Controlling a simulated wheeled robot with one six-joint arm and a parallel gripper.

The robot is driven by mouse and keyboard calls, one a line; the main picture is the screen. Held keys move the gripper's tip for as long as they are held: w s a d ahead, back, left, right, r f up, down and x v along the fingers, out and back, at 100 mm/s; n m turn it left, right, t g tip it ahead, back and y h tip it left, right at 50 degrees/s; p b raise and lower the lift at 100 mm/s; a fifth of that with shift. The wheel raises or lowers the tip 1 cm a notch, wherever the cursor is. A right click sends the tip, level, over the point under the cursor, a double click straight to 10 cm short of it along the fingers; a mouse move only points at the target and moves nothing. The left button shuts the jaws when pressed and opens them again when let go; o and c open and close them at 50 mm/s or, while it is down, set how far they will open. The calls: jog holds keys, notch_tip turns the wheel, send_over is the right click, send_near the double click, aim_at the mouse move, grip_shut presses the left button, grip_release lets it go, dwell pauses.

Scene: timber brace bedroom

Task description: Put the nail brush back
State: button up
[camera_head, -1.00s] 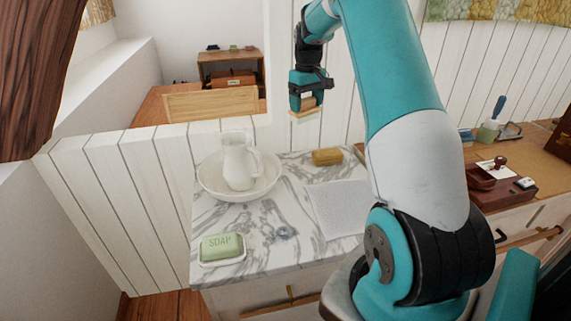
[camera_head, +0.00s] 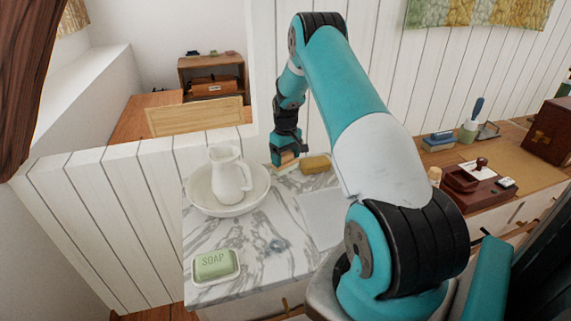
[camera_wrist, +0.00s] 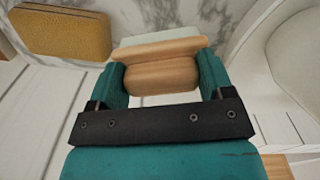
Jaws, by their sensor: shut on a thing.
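The nail brush has a light wooden body; in the wrist view the nail brush (camera_wrist: 160,68) sits between my two teal fingers. My gripper (camera_head: 284,160) is shut on it, low over the back edge of the marble washstand top (camera_head: 235,245). In the head view it is between the white basin and the tan sponge-like block (camera_head: 316,163). A pale strip shows beyond the wood in the wrist view; I cannot tell whether it is bristles or something below. I cannot tell whether the brush touches the marble.
A white jug (camera_head: 230,175) stands in the basin (camera_head: 205,205), close left of my gripper. A green soap (camera_head: 213,264) lies on a dish at the front left. A grey-white cloth (camera_head: 320,218) lies on the right. The white plank wall (camera_head: 120,215) rises behind the washstand.

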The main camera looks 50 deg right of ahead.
aim_at(286, 162)
jog(key=shift+f+p, duration=0.3)
jog(key=shift+f, duration=1.55)
jog(key=shift+f, duration=0.15)
jog(key=o, duration=1)
